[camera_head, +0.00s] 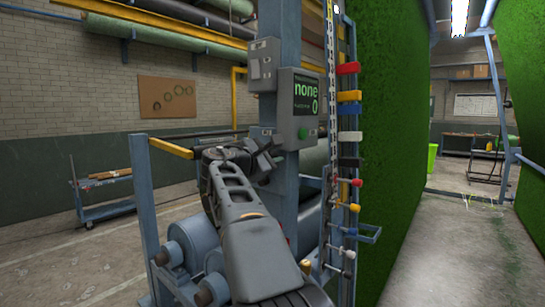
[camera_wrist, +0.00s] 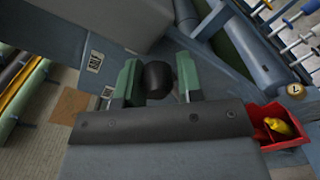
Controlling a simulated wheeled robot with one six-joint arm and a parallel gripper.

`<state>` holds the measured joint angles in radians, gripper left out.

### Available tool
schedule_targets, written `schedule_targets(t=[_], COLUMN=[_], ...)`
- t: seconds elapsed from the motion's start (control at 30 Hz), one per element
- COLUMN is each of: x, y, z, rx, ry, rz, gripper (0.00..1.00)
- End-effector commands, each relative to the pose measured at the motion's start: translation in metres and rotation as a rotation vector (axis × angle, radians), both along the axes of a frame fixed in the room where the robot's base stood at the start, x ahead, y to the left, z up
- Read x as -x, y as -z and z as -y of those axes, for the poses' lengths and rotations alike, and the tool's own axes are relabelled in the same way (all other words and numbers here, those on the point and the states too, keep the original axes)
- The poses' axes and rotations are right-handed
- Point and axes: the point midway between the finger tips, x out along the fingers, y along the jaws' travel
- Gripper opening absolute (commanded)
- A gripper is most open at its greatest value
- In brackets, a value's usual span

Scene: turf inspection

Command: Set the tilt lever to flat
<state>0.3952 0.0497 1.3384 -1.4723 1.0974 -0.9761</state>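In the wrist view a round black knob (camera_wrist: 158,80), which looks like the lever's end, sits between the green-padded fingers of my gripper (camera_wrist: 159,85). The fingers are apart, one on each side of the knob, with thin gaps; I see no clear grip. The lever's shaft is hidden behind the knob. Two small label plates (camera_wrist: 95,62) lie to the left on the blue-grey steel; their writing is too small to read surely. In the head view my gripper (camera_head: 264,158) is at the blue post (camera_head: 287,190), below the control box, and the knob cannot be made out there.
A rack of coloured tags (camera_head: 348,108) and the hanging turf (camera_head: 390,150) stand close on the right. A red bin (camera_wrist: 277,125) with something yellow shows in the wrist view.

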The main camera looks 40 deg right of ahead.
Motion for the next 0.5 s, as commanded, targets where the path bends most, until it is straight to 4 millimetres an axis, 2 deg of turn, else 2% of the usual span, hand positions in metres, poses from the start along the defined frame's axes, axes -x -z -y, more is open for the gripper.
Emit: schedule_targets(t=[0.03, 0.2, 0.5], x=[0.0, 0.0, 0.0002], y=[0.0004, -0.0002, -0.0005], z=[0.0002, 0.0003, -0.003], rx=[0.0, 0.001, 0.003], ry=[0.0, 0.0, -0.001], rz=[-0.001, -0.001, -0.001], gripper=[0.39, 0.55, 0.55])
